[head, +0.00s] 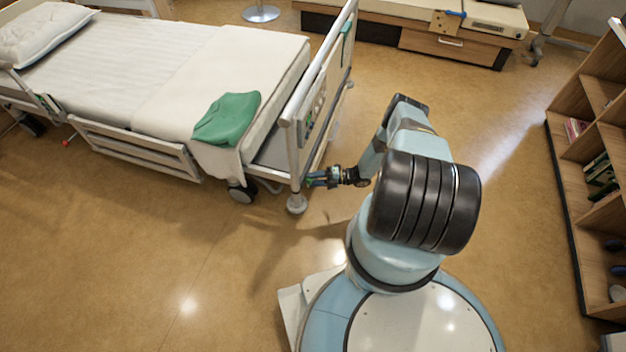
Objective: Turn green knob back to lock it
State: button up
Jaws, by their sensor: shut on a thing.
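The bed (235,80) stands on the left with its foot end facing my arm.
A green cloth (227,119) lies on the mattress corner near the foot board (318,90). A wooden shelf (566,165) stands along the right edge. A low drawer cabinet (450,45) is at the back. The floor between is clear.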

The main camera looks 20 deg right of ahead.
jog(key=shift+s+d+f, duration=0.1)
jog(key=shift+f, duration=0.1)
jog(key=o, duration=1)
jog(key=shift+r, duration=0.1)
jog(key=shift+o, duration=0.2)
jog(key=v, duration=1.3)
jog(key=shift+d, duration=0.35)
